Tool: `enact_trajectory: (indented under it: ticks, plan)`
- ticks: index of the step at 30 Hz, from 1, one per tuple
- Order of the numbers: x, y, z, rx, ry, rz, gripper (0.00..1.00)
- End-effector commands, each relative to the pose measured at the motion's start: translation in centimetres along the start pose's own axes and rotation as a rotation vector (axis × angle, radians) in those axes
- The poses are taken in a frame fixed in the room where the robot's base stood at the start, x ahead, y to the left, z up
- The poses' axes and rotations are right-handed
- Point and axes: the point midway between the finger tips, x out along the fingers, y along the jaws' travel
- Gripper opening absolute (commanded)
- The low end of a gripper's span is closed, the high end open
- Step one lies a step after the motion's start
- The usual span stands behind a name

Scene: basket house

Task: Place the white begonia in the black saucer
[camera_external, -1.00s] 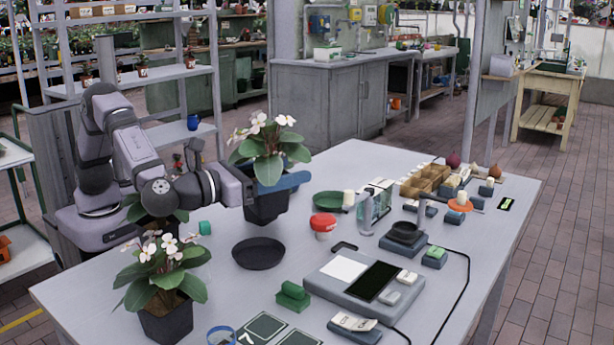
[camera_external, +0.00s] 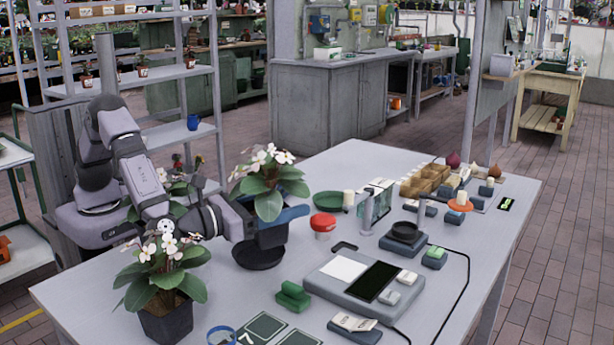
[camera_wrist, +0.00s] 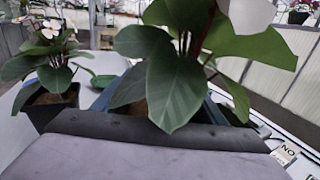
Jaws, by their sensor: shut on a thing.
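The white begonia (camera_external: 268,180), with white flowers and broad green leaves in a dark pot, is held upright by my gripper (camera_external: 280,217). My gripper is shut on the pot, with a blue finger along its side. I cannot tell whether the pot's bottom touches the saucer. In the wrist view the begonia's leaves (camera_wrist: 170,88) fill the middle and cover most of the pot; the saucer is not visible there.
A second potted begonia (camera_external: 166,280) stands at the table's front left, and another plant (camera_external: 172,192) is partly behind my arm. Bare table lies behind the begonia.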

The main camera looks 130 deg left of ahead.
Motion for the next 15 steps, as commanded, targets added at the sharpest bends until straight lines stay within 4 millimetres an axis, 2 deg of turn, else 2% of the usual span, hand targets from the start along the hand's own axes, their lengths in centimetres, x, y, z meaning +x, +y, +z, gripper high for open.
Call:
enact_trajectory:
  ticks: [6, 15]
  plan:
    - [0.0, 0.0, -2.5, 0.002, 0.0, 0.0, 0.36]
    - [0.0, 0.0, -2.7, -0.001, -0.001, 0.0, 0.36]
